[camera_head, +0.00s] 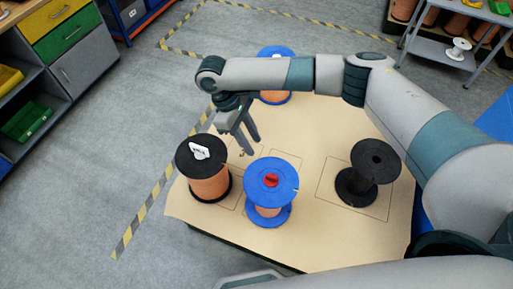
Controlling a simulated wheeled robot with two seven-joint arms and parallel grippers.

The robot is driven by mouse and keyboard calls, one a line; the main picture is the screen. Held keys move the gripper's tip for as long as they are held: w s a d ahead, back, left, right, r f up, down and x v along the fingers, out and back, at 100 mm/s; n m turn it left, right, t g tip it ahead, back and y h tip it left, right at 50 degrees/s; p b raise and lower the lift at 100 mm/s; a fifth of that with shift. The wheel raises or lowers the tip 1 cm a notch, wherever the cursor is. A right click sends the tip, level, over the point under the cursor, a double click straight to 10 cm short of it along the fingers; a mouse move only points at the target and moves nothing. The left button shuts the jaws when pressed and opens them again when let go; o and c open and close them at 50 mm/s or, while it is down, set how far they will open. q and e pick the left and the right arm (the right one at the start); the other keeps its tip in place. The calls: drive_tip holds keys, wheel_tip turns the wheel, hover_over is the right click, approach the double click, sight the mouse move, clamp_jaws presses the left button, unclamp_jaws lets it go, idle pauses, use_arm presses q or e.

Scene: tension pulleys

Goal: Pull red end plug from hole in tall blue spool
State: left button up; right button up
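A blue-flanged spool (283,196) with copper winding stands upright at the front middle of the table. A red end plug (271,181) sits in the hole at the centre of its top flange. My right gripper (253,147) points down above the table, behind and a little left of this spool. Its two fingers are apart with nothing visible between them, and it does not touch the plug. A second blue spool (275,52) stands at the far side, partly hidden by my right arm. My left gripper is not in view.
A black spool with copper winding (208,185) and a white label stands left of the gripper. An empty black spool (367,176) stands at right. The wooden tabletop (320,225) is bare between them, with outlined squares. Cabinets (75,45) and a shelf cart (440,62) stand beyond.

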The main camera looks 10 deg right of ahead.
sight(272, 176)
drive_tip(key=p+x, duration=0.3)
drive_tip(key=x, duration=1.4)
drive_tip(key=shift+f, duration=0.25)
drive_tip(key=shift+c, duration=0.3)
clamp_jaws()
